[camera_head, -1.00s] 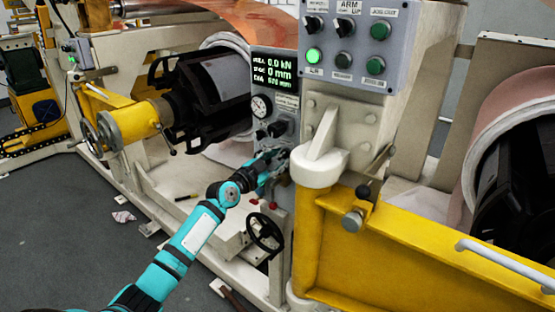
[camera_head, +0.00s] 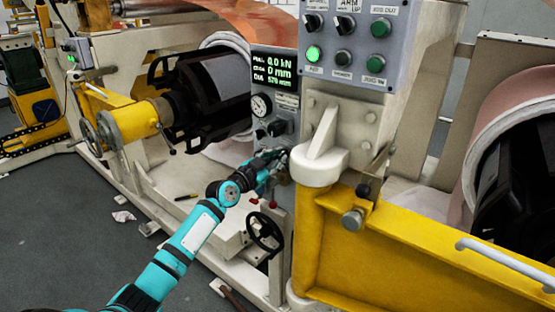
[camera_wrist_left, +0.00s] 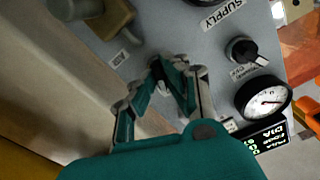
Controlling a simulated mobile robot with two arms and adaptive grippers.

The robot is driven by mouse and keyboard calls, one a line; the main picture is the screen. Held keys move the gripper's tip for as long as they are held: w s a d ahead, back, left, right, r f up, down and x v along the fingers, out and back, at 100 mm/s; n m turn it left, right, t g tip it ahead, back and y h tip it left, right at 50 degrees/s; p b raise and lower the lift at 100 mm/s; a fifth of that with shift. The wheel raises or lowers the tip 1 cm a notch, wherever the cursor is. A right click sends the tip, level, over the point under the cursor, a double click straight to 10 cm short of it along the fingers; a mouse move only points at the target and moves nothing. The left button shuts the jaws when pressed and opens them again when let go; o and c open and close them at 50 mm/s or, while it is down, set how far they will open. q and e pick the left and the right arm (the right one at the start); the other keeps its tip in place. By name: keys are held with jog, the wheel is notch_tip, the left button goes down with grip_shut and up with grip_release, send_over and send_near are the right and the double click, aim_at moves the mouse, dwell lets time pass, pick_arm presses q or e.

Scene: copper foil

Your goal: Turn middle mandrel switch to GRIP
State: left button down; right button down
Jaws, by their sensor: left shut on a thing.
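The grey control panel (camera_head: 285,118) stands upright in the middle of the head view, with a green-lit display (camera_head: 274,75) at its top. My left gripper (camera_head: 282,160) is at the lower part of this panel. In the left wrist view its two fingers (camera_wrist_left: 166,74) are closed on a small dark switch knob (camera_wrist_left: 158,66), mostly hidden by the fingers. The knob's label and pointer direction cannot be read. Another black selector knob (camera_wrist_left: 243,50) with a white pointer sits apart from the fingers, near a SUPPLY label (camera_wrist_left: 221,13). My right gripper is not in view.
A round gauge (camera_head: 261,104) sits below the display. A button box (camera_head: 356,45) hangs above right. A black handwheel (camera_head: 264,232) is below the gripper. A yellow beam (camera_head: 420,250) fills the right front, and the black mandrel (camera_head: 215,92) is at left.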

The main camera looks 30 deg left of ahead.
pick_arm(q)
jog(key=n, duration=1)
jog(key=shift+n, duration=0.3)
dwell(0.4)
jog(key=c, duration=1.4)
grip_release()
jog(key=s, duration=0.8)
jog(key=s+a, duration=0.1)
jog(key=s, duration=0.3)
